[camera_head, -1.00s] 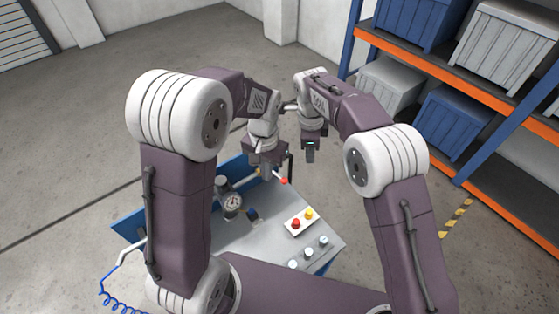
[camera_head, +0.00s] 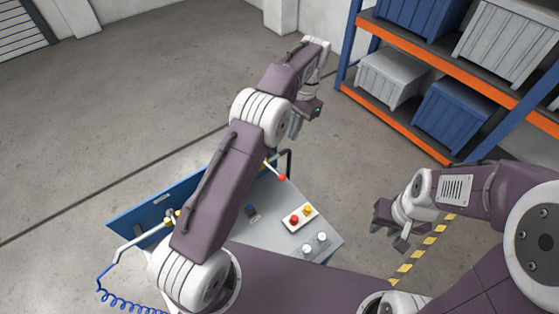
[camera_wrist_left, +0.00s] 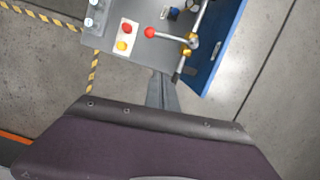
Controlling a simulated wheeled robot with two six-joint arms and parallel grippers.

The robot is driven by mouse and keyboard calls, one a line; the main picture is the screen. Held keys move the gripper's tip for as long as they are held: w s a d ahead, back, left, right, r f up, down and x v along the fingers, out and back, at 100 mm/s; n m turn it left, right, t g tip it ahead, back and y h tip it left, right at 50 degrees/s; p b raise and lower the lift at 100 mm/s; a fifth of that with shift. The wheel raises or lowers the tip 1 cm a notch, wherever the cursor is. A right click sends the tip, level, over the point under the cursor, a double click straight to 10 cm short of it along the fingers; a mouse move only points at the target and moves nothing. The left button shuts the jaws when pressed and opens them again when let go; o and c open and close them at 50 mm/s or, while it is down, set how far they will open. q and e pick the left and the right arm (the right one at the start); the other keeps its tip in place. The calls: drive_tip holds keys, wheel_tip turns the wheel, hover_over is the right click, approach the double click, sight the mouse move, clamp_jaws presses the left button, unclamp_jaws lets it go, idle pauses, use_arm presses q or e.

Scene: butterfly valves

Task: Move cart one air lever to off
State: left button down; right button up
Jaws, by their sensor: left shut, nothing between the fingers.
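The cart (camera_head: 268,235) has a grey top and a blue side. Its lever, with a red ball end (camera_head: 281,177), sticks out near the far edge, partly hidden by my left arm. In the left wrist view the red ball (camera_wrist_left: 150,32) is at the end of a lever running left from a brass valve (camera_wrist_left: 188,42), roughly across the silver pipe (camera_wrist_left: 200,18). My left gripper (camera_head: 295,128) is beyond the cart's far edge, apart from the lever; its fingers (camera_wrist_left: 162,92) are shut and empty. My right gripper (camera_head: 391,236) is right of the cart; its jaws are unclear.
A panel with a red button (camera_head: 294,219) and a yellow button (camera_head: 308,210) sits on the cart top, near round knobs (camera_head: 321,237). A black post (camera_head: 288,163) rises by the far edge. A shelf (camera_head: 430,85) with bins stands right. The floor beyond the cart is clear.

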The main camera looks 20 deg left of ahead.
sight(271, 168)
use_arm(q)
drive_tip(key=s+a+f+p, duration=0.3)
drive_tip(key=s+f, duration=0.2)
drive_tip(key=f, duration=0.4)
drive_tip(key=shift+f, duration=0.4)
drive_tip(key=shift+s, duration=0.1)
drive_tip(key=shift+s+a+f+m, duration=0.1)
drive_tip(key=shift+s+a+m, duration=0.05)
drive_tip(key=shift+s+m, duration=0.3)
drive_tip(key=shift+s+a+f+m, duration=0.1)
drive_tip(key=shift+s+m, duration=0.25)
drive_tip(key=shift+m, duration=0.1)
